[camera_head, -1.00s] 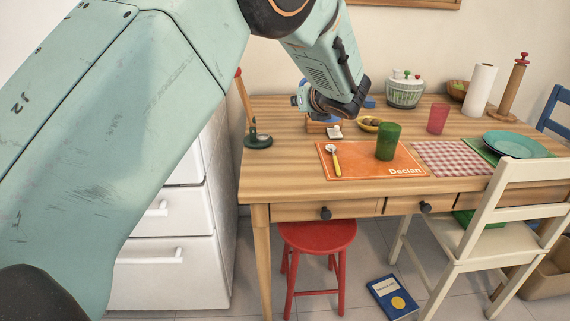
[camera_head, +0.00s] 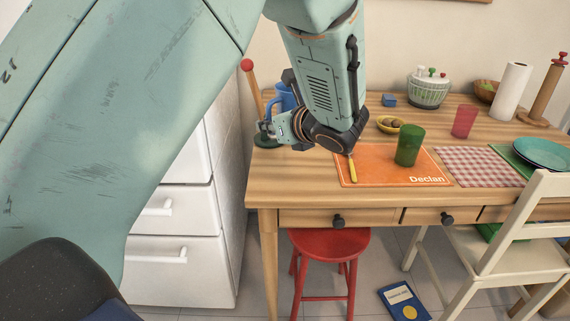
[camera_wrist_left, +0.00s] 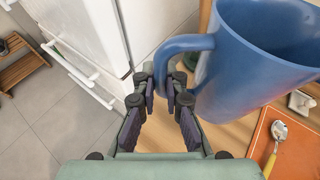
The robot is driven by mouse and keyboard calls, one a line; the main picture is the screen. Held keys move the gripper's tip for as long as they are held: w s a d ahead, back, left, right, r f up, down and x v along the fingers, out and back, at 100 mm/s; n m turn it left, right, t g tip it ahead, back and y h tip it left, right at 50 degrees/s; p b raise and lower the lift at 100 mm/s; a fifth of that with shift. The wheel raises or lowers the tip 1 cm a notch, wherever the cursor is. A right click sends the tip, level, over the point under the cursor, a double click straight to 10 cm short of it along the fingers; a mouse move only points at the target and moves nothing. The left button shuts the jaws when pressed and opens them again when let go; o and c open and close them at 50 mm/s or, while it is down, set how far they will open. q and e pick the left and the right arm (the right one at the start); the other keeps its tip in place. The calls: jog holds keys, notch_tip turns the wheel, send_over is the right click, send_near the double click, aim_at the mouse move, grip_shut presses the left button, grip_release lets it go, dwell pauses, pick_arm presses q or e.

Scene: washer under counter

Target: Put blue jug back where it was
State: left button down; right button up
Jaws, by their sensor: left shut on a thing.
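The blue jug (camera_head: 286,97) is at the left end of the wooden table (camera_head: 300,188), largely hidden behind my left arm. In the wrist view the jug (camera_wrist_left: 245,75) fills the upper right, its open rim visible. My left gripper (camera_head: 270,129) is shut on the jug's handle; the wrist view shows the fingers (camera_wrist_left: 166,82) on either side of it. Whether the jug's base touches the table cannot be told. My right gripper is not in view.
A dark green paper-towel-like base with a red-topped rod (camera_head: 248,66) stands close beside the jug. An orange placemat (camera_head: 380,172) holds a green cup (camera_head: 409,146) and a spoon. A yellow bowl (camera_head: 388,125) and blue block (camera_head: 389,100) lie behind. White drawers (camera_head: 175,215) stand left.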

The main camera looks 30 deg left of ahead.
pick_arm(q)
jog(key=f+b, duration=0.1)
jog(key=f, duration=0.2)
jog(key=f+b, duration=0.1)
jog(key=f, duration=0.2)
jog(key=shift+w+d, duration=0.15)
jog(key=shift+d, duration=0.05)
jog(key=shift+a+f, duration=0.1)
jog(key=shift+f, duration=0.4)
jog(key=shift+s+f+b, duration=0.2)
jog(key=shift+f+b, duration=0.5)
jog(key=shift+f, duration=0.35)
jog(key=shift+w+f, duration=0.25)
jog(key=shift+s, duration=0.2)
jog(key=c, duration=1.9)
grip_release()
jog(key=shift+f, duration=0.15)
jog(key=o, duration=0.5)
